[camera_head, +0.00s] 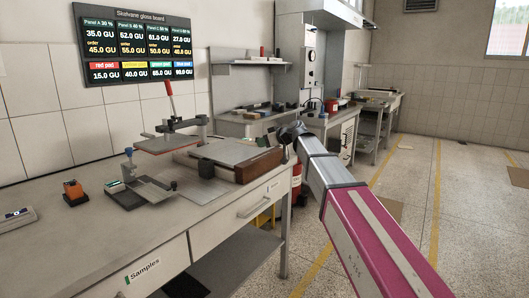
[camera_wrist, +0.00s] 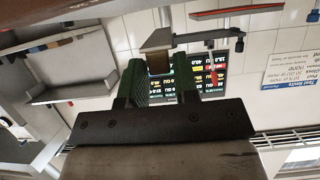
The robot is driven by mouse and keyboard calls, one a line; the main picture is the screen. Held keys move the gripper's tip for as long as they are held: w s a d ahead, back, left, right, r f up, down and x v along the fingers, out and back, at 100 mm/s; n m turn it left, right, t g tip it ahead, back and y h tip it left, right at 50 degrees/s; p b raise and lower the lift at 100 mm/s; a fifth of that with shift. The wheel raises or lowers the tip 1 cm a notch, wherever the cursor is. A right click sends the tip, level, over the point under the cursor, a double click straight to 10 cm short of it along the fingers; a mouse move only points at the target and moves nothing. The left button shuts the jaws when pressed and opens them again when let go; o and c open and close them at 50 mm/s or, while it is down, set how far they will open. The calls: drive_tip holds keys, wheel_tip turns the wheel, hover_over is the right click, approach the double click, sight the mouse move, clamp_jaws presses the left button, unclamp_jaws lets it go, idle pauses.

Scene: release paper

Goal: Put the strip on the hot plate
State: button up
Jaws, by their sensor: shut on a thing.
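My gripper (camera_wrist: 158,75) shows in the wrist view, its green pads closed around a small tan-brown piece, which I take to be the strip (camera_wrist: 158,63). Most of it is hidden, so its shape is unclear. In the head view my arm's dark end is right of the bench, with the fingers not clear. A lever press with a red handle (camera_head: 169,92) and a reddish flat plate (camera_head: 166,145) stands on the bench. Right of it lies a grey flat plate (camera_head: 222,150) with a brown block at its end. I cannot tell which plate is the hot plate.
A metal stand (camera_head: 138,190), an orange-black device (camera_head: 74,192) and a grey meter (camera_head: 14,217) sit on the bench (camera_head: 100,225). A display board (camera_head: 137,45) hangs behind. Open floor (camera_head: 420,175) lies to the right.

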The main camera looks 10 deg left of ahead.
sight(265, 157)
drive_tip(key=shift+d+f, duration=0.1)
drive_tip(key=shift+f, duration=1.95)
drive_tip(key=shift+f, duration=0.1)
drive_tip(key=o, duration=0.9)
drive_tip(key=v, duration=1.2)
drive_tip(key=shift+r, duration=0.2)
